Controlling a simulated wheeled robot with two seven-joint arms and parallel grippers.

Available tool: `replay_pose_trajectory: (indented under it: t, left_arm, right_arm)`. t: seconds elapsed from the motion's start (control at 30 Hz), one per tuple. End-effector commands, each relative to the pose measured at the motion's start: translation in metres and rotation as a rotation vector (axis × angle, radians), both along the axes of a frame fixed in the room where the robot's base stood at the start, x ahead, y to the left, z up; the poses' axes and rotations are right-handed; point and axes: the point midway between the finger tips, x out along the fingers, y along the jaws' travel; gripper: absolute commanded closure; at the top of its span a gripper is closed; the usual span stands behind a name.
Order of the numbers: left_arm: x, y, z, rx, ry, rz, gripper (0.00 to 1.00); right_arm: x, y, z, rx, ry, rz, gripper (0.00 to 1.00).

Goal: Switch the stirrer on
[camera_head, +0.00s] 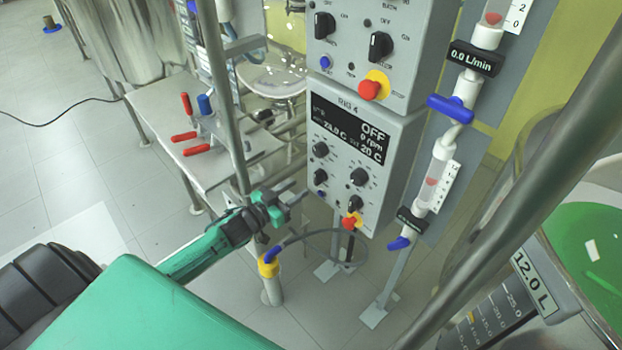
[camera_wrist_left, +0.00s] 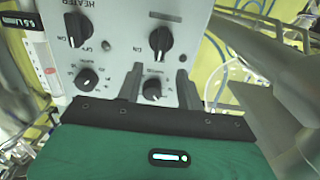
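The grey rig 4 control box (camera_head: 398,135) stands at the centre of the head view. Its display (camera_head: 348,136) reads OFF, 0 rpm and 20 C. Its front has two upper knobs, left (camera_head: 320,149) and right (camera_head: 358,176), and smaller lower knobs. In the left wrist view, the upper left knob (camera_wrist_left: 77,30) has a HEATER label; the upper right knob (camera_wrist_left: 160,40) has a label too small to read. My left gripper (camera_head: 287,199) is open and empty, in front of the panel's lower part. Its fingers (camera_wrist_left: 158,84) frame the lower right knob (camera_wrist_left: 152,90), apparently without touching. My right gripper is out of view.
A second control box (camera_head: 352,62) with a red stop button (camera_head: 370,89) sits above. A red button (camera_head: 349,222) is below the lower knobs. Flow meters (camera_head: 435,175) stand on the right. A metal post (camera_head: 218,90) rises left of the panel, near my left arm.

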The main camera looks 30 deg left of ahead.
Motion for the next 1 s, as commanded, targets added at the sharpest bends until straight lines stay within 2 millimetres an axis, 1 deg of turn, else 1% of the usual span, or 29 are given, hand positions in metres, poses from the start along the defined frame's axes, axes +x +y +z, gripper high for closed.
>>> replay_pose_trajectory:
  t: [0.03,0.2,0.4,0.6,0.87,0.9,0.97,1.0]
  left_arm:
    - [0.009,-0.003,0.002,-0.001,-0.003,0.000,0.63]
    - [0.032,-0.011,0.001,-0.001,-0.002,0.000,0.63]
    - [0.053,-0.018,0.000,-0.001,0.000,0.001,0.63]
    - [0.062,-0.022,0.000,0.000,0.001,0.001,0.63]
    - [0.062,-0.022,0.000,0.000,0.001,0.000,0.63]
    - [0.062,-0.022,0.000,0.000,0.001,0.000,0.67]
    - [0.062,-0.022,0.000,0.000,0.001,0.000,0.78]
    - [0.062,-0.022,0.000,0.000,0.001,0.000,0.86]
  right_arm:
    - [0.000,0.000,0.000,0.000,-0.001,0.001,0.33]
    - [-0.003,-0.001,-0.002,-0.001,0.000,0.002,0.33]
    - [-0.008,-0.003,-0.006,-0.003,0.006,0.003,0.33]
    - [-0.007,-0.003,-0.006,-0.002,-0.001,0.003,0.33]
    - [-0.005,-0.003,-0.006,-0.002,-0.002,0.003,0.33]
    - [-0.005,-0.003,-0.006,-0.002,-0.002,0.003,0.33]
    - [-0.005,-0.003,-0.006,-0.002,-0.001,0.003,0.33]
    - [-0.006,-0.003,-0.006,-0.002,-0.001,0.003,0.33]
